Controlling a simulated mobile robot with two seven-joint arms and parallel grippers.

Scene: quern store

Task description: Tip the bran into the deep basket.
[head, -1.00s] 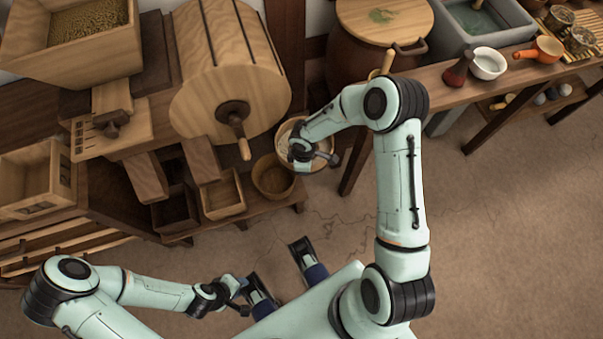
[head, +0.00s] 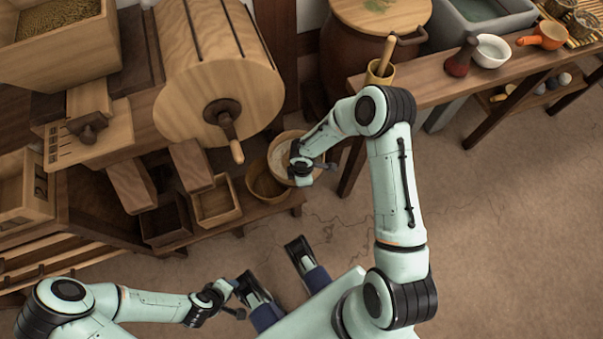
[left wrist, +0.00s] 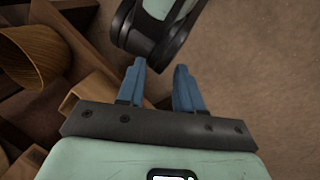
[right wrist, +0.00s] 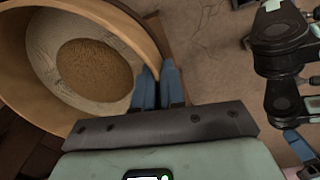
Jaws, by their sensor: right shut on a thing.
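The bran (right wrist: 95,70) lies as a brown patch in the middle of a round, pale-floored wooden vessel (right wrist: 130,35), perhaps a sieve. My right gripper (right wrist: 157,78) is shut on the vessel's rim. In the head view the vessel (head: 281,153) looks roughly level and partly overlaps a round basket (head: 257,182), which appears to be the deep basket. Little of the basket's inside shows. The left wrist view shows a round woven-looking basket (left wrist: 35,58) at the left. My left gripper (left wrist: 160,75) is open and empty, away from the basket.
A wooden drum machine (head: 205,95) with a crank stands left of the vessel. Square wooden boxes (head: 230,212) sit on the low shelf beside the basket. A lidded barrel (head: 335,75) and a bench (head: 440,92) with crockery stand right. The floor (head: 480,220) is open.

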